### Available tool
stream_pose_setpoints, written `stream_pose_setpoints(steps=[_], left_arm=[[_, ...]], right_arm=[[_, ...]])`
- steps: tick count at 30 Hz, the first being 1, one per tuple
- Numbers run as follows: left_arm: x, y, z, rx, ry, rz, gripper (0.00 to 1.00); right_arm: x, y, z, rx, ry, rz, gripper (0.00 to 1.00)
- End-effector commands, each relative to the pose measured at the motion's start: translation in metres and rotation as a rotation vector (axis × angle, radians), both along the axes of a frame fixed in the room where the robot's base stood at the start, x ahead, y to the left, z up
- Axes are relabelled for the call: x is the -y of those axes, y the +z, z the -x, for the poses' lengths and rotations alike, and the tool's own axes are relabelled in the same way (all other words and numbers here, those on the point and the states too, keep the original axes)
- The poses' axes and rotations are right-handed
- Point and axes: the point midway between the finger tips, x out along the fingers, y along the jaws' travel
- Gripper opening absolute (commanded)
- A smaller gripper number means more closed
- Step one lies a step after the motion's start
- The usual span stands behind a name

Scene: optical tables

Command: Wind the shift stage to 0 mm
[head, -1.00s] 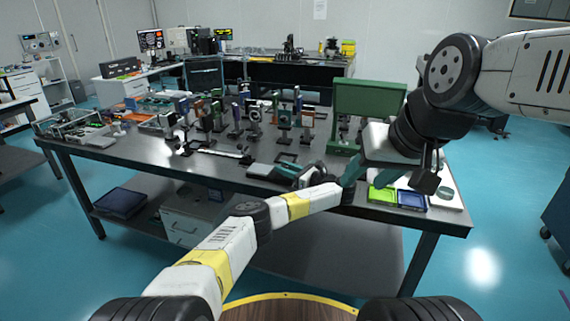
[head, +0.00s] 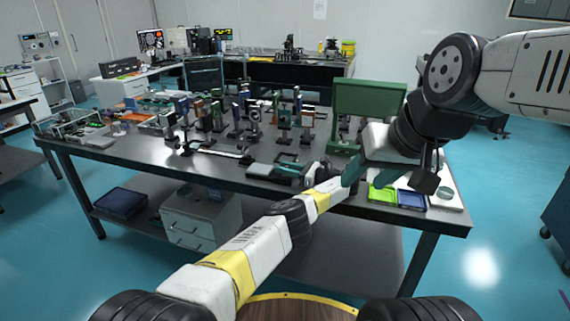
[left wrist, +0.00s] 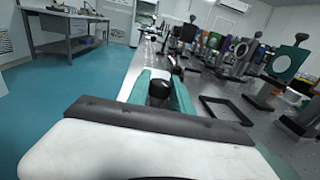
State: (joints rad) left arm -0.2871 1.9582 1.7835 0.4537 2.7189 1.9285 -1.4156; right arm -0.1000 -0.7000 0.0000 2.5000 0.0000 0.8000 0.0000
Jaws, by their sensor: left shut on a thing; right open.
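The shift stage looks like the low dark unit (head: 262,170) at the table's front edge; its scale is too small to read. My left gripper (head: 296,168) reaches it from the right, low over the tabletop. In the left wrist view its teal fingers (left wrist: 160,82) are shut on a dark round knob (left wrist: 160,93), one finger on each side. The knob's lower part is hidden by the gripper body. My right gripper (head: 366,175) is open and empty, with teal fingers apart above the table's right end.
A green (head: 382,193) and a blue tray (head: 411,200) lie below my right gripper. A green panel (head: 370,98) stands behind it. Several mounted optics (head: 254,118) crowd the table's middle. A black frame (left wrist: 226,109) lies right of my left gripper.

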Motion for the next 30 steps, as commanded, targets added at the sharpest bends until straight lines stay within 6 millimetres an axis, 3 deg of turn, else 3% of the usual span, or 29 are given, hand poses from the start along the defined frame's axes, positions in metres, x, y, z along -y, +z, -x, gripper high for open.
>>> stream_pose_setpoints(steps=[12, 13, 15, 16, 30], left_arm=[[-0.002, 0.0037, -0.0014, 0.007, 0.004, -0.003, 0.0], [-0.002, 0.0037, -0.0014, 0.007, 0.004, -0.003, 0.33], [-0.0017, 0.0033, -0.0013, 0.007, 0.003, -0.003, 0.46], [-0.0016, 0.0029, -0.0013, 0.005, 0.003, -0.002, 0.49], [-0.0027, 0.0011, -0.0016, 0.003, 0.002, -0.001, 0.49]], right_arm=[[0.0, 0.0, 0.0, 0.0, 0.0, 0.0, 0.49], [0.0, 0.0, 0.0, 0.0, 0.0, 0.0, 0.49], [0.0, 0.0, 0.0, 0.0, 0.0, 0.0, 0.49], [0.0, 0.0, 0.0, 0.0, 0.0, 0.0, 0.49], [0.0, 0.0, 0.0, 0.0, 0.0, 0.0, 0.49]])
